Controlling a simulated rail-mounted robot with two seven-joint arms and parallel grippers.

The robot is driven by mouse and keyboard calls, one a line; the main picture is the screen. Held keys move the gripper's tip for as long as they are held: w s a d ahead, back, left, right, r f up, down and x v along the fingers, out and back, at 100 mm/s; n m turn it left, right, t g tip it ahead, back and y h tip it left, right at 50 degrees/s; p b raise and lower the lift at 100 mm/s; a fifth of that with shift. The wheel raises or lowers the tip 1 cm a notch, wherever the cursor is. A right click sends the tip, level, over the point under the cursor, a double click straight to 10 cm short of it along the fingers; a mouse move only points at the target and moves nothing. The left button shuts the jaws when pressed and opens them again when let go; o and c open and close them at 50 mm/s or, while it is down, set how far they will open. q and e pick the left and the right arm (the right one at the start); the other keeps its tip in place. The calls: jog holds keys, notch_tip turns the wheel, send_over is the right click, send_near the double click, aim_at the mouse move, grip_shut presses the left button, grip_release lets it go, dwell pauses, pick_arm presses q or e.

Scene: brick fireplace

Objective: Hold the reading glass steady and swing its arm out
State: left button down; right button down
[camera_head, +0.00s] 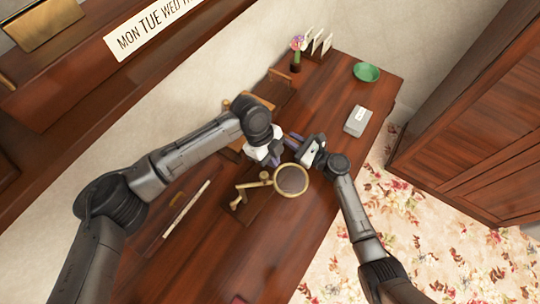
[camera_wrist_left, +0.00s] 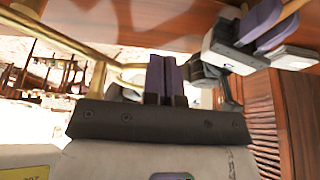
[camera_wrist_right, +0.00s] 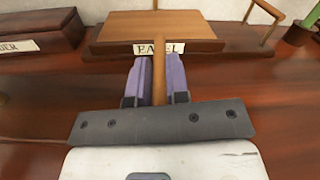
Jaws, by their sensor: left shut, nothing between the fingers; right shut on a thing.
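The reading glass (camera_head: 292,180) is a round dark lens in a brass rim on the desk's middle. Its brass arm (camera_head: 255,184) runs left to a dark wooden stand (camera_head: 243,208). My left gripper (camera_head: 276,161) is shut and empty just above the rim in the head view; whether it touches is unclear. In the left wrist view brass rods (camera_wrist_left: 75,42) pass beside its closed purple fingers (camera_wrist_left: 166,76). My right gripper (camera_head: 294,139) is shut on a slim wooden stick (camera_wrist_right: 158,80), up and right of the lens, not on the glass.
A wooden panel (camera_wrist_right: 160,27) and an "EASEL" label show behind the stick. A pale rod (camera_head: 186,208) lies at left. The lower desk is mostly clear.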

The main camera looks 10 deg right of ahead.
aim_at(283, 192)
pick_arm(q)
jog(key=shift+s+d+m, duration=0.15)
jog(key=shift+s+m, duration=0.15)
jog(key=shift+m, duration=0.1)
jog(key=shift+s+d, duration=0.1)
jog(key=shift+s, duration=0.05)
jog(key=shift+s+d+f+m+g+y, duration=0.15)
jog(key=shift+s+d+m+y, duration=0.1)
jog(key=shift+s+m, duration=0.35)
jog(key=shift+s+d+r+m+g+y, duration=0.15)
jog(key=shift+s+m+y, duration=0.1)
jog(key=shift+s+m, duration=0.35)
jog(key=shift+s+f, duration=0.1)
jog(key=shift+s, duration=0.95)
jog(key=shift+s+m, duration=0.7)
jog(key=shift+s, duration=0.15)
jog(key=shift+s+a, duration=0.1)
jog(key=shift+s, duration=0.6)
